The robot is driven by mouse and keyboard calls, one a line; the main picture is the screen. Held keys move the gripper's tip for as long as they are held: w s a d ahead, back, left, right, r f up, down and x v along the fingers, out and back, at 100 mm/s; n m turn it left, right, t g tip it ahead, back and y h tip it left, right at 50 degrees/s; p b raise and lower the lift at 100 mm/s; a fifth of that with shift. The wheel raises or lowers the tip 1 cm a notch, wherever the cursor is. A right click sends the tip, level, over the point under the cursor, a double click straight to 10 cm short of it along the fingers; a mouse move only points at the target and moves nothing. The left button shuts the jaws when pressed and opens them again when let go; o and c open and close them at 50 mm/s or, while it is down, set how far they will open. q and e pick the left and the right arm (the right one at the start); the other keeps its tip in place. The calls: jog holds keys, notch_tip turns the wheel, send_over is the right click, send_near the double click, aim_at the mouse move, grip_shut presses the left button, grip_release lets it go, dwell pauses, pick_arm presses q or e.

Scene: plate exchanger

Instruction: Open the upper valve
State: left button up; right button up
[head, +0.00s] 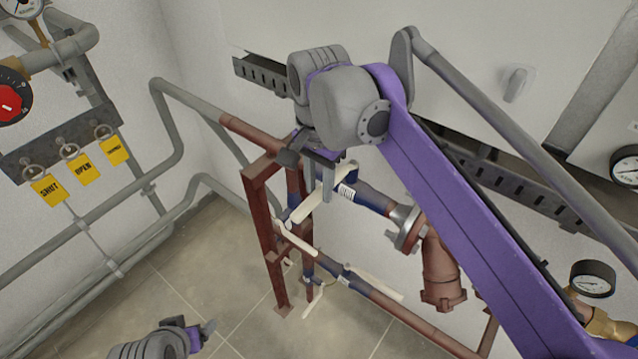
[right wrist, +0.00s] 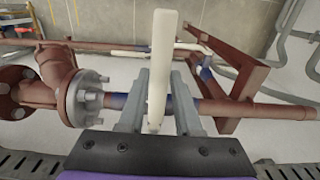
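The upper valve's cream lever (head: 318,199) is on the upper blue-and-red pipe, beside a red metal stand. My right gripper (head: 320,185) reaches down over it. In the right wrist view the lever (right wrist: 162,60) runs between the two fingers of my right gripper (right wrist: 160,90). The fingers stand apart on either side of it, and I see no clear grip; contact is hard to tell. The far part of the valve body is partly hidden by the gripper. My left gripper (head: 203,334) is low at the bottom left, far from the valve, and its fingers show too little to judge.
A lower pipe carries another cream lever (head: 375,287). The red stand (head: 266,235) and a flange (head: 405,227) sit close to the right gripper. Yellow tags (head: 48,189) hang on the left wall. A gauge (head: 592,279) is at right. The tiled floor at lower centre is clear.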

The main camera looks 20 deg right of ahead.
grip_shut()
dwell(1.1)
